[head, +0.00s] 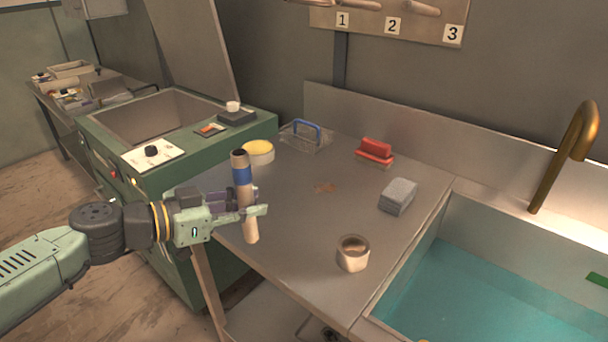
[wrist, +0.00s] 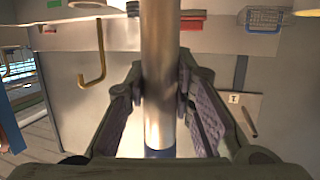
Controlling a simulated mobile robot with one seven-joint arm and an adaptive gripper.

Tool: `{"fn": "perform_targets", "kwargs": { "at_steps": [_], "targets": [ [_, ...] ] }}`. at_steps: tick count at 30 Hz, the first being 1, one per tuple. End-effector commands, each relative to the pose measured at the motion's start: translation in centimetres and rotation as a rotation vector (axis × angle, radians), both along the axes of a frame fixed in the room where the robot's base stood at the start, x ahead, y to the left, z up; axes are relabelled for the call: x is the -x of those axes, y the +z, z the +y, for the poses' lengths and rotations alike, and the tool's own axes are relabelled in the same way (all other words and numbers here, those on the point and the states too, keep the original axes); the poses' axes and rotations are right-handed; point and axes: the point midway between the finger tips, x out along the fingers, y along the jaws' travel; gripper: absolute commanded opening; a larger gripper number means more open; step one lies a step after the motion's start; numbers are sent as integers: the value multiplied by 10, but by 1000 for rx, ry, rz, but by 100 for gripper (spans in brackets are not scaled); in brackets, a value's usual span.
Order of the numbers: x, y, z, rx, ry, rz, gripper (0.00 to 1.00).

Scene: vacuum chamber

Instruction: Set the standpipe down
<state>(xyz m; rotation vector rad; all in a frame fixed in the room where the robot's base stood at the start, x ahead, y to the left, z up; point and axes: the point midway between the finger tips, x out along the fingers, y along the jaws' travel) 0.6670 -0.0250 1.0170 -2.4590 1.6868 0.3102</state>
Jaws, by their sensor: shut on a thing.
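The standpipe (head: 242,173) is a slim tan metallic tube with a blue band, and it stands nearly upright in my gripper (head: 252,202) in the head view. My gripper is shut on it below the blue band. Its lower end shows beneath the fingers, over the left front part of the grey metal table (head: 300,235); I cannot tell whether it touches the top. In the wrist view the tube (wrist: 160,60) runs between both finger pads, with the blue band at the bottom. The fingers hide part of the tube.
A tape-like ring (head: 353,253), a grey block (head: 398,196), a red brush-like block (head: 375,151), a wire basket (head: 305,137) and a yellow-topped round tub (head: 258,153) are on the table. A water-filled sink (head: 480,295) lies right.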

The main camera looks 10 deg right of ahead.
Motion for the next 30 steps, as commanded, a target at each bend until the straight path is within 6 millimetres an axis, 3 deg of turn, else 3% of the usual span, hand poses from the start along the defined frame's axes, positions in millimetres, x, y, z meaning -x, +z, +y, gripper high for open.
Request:
{"fn": "perform_targets", "kwargs": {
  "at_steps": [5,15,18,26,30],
  "targets": [
    [-33,-1,4,2,-4,-2,0],
    [-121,-14,17,0,-3,-4,0],
    [-138,-15,20,0,-4,-3,0],
    [-156,-14,23,1,-3,-3,0],
    [-155,-34,24,0,-1,-2,0]
  ]
}}
